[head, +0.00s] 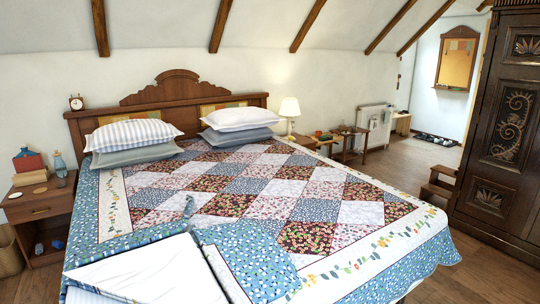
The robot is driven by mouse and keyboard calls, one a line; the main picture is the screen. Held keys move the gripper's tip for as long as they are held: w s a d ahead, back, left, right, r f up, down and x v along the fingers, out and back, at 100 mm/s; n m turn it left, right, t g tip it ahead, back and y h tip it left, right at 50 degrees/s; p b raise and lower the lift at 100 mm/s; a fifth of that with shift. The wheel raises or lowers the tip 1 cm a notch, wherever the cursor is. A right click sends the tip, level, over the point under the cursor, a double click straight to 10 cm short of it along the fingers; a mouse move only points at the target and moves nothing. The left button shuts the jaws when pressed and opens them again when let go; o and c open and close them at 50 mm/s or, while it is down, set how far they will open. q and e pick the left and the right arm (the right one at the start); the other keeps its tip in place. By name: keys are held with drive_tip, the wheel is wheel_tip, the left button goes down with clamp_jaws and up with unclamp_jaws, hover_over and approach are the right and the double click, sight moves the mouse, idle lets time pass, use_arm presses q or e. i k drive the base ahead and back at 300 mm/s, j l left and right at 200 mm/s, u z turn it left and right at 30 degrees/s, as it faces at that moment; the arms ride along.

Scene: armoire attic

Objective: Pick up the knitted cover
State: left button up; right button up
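I cannot make out anything that is clearly a knitted cover. A patchwork quilt (276,187) with a blue floral border covers the bed. Its near left corner is folded back and shows a white underside (150,272). The fabric looks printed and pieced; I cannot see any knit texture. Neither of my grippers is in view.
A nightstand (38,208) with a red box (28,162) and blue bottle (58,163) stands left of the bed. Pillows (135,135) lie at the headboard (180,92). A carved armoire (505,125) and wooden steps (437,185) stand right. Floor between bed and armoire is clear.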

sight(33, 163)
drive_tip(key=u, duration=1.5)
drive_tip(key=i+j+u, duration=0.5)
drive_tip(key=j, duration=0.3)
drive_tip(key=i+j+u, duration=0.45)
drive_tip(key=i, duration=0.4)
drive_tip(key=i+z, duration=0.25)
drive_tip(key=i, duration=0.35)
drive_tip(key=i+j+z, duration=0.25)
drive_tip(key=i, duration=0.35)
drive_tip(key=i+l+z, duration=0.3)
drive_tip(key=i+z, duration=0.15)
drive_tip(key=i, duration=0.6)
drive_tip(key=i+j+z, duration=0.1)
drive_tip(key=i+z, duration=0.35)
drive_tip(key=i, duration=0.6)
drive_tip(key=i+z, duration=0.1)
drive_tip(key=i, duration=0.6)
drive_tip(key=i+z, duration=0.1)
drive_tip(key=i, duration=0.6)
drive_tip(key=i+j, duration=0.2)
drive_tip(key=i, duration=0.5)
drive_tip(key=l+z, duration=0.05)
